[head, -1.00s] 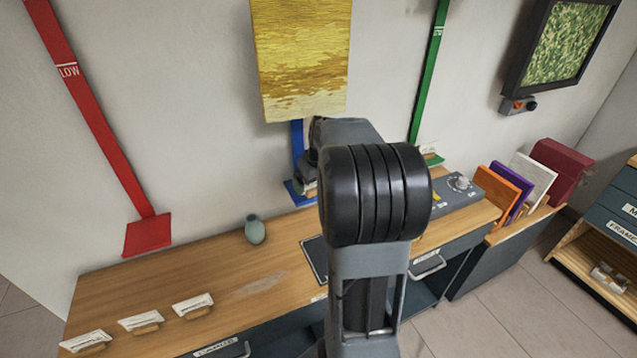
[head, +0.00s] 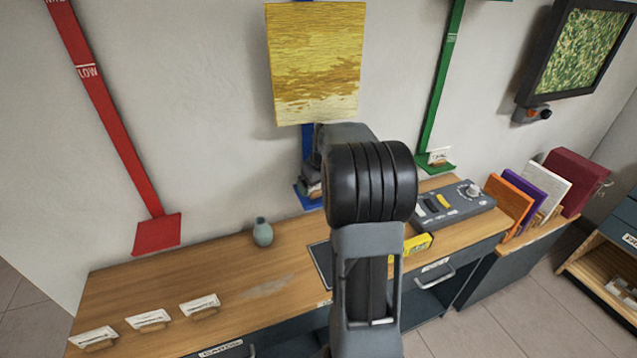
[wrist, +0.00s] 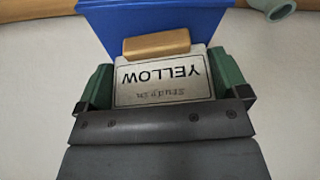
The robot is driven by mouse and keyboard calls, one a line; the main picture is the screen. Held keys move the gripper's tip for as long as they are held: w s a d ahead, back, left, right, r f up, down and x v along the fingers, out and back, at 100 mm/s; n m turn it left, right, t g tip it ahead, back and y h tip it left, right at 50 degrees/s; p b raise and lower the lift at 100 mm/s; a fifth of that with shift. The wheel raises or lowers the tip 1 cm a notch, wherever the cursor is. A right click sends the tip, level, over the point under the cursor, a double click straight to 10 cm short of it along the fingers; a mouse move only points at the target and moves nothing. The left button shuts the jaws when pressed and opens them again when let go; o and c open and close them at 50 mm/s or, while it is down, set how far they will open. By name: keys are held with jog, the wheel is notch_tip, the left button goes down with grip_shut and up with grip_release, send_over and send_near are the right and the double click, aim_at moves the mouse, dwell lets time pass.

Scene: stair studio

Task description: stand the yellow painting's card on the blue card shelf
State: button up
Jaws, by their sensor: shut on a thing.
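The yellow painting (head: 316,62) hangs on the wall above a blue strip. The blue card shelf (head: 304,199) is at the strip's lower end, partly hidden behind my arm; in the wrist view it is a blue plate (wrist: 205,18). My gripper (wrist: 160,88) is shut on a white card (wrist: 150,90) reading "Study in YELLOW", upside down in that view, with a green finger on each side. The card's wooden foot (wrist: 156,42) overlaps the blue shelf; I cannot tell whether they touch. In the head view my gripper is mostly hidden behind my arm.
A red shelf (head: 157,233) is at left and a green shelf (head: 438,167) with a card is at right. The wooden bench (head: 200,265) below holds several cards, a small vase (head: 262,232) and a grey control box (head: 450,205). Coloured panels (head: 510,205) stand at right.

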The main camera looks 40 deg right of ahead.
jog(key=shift+f, duration=0.2)
dwell(0.6)
jog(key=o, duration=0.6)
jog(key=shift+c, duration=0.2)
jog(key=v, duration=0.7)
jog(key=shift+r+b, duration=0.25)
jog(key=shift+b, duration=0.05)
